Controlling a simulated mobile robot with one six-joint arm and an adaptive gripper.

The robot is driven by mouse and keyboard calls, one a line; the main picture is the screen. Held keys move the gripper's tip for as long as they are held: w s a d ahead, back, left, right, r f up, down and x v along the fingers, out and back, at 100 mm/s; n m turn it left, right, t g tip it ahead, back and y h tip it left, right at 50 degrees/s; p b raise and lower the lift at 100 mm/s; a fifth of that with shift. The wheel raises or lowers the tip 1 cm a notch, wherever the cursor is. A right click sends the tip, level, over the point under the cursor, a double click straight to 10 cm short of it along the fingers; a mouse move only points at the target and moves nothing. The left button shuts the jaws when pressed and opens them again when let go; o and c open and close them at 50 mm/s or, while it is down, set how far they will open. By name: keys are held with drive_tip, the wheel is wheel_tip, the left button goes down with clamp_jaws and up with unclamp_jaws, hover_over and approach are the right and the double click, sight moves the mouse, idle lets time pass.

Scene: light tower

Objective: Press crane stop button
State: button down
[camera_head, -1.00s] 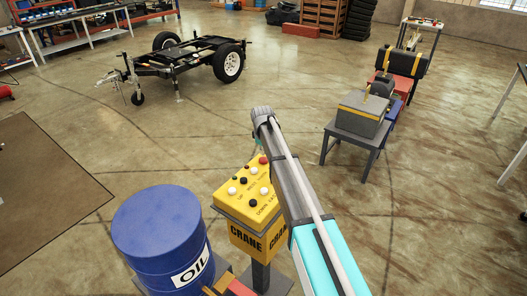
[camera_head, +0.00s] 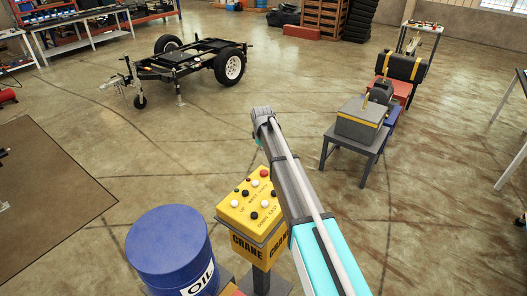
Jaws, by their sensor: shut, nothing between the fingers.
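The yellow crane control box (camera_head: 236,216) stands on a dark post in the lower middle, marked CRANE on its sides. Its sloped top carries several black and white buttons and a red button (camera_head: 264,172) at the far corner, close beside my arm. My arm reaches up from the bottom right and covers the box's right side. Its far end is above and beyond the box in the picture. My gripper is hidden behind the arm.
A blue oil barrel (camera_head: 168,250) stands just left of the box. A grey stool (camera_head: 366,149) with a grey case on it is to the right. A black trailer frame (camera_head: 190,62) is at the back left. The floor between is clear.

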drive_tip(key=shift+s+r+p, duration=0.15)
drive_tip(key=shift+r+p, duration=0.45)
drive_tip(key=shift+r, duration=0.25)
drive_tip(key=s+d+f+m+b, duration=0.3)
drive_tip(key=s+d, duration=0.3)
drive_tip(key=s, duration=0.5)
drive_tip(key=s+d+f+m+g+b, duration=0.1)
drive_tip(key=s+d+f+m+b, duration=0.3)
drive_tip(key=s, duration=0.7)
drive_tip(key=s+d+f+m+b, duration=0.4)
drive_tip(key=s+d+f+b, duration=0.3)
drive_tip(key=s+d, duration=0.3)
drive_tip(key=shift+s+g, duration=0.3)
drive_tip(key=shift+s, duration=0.55)
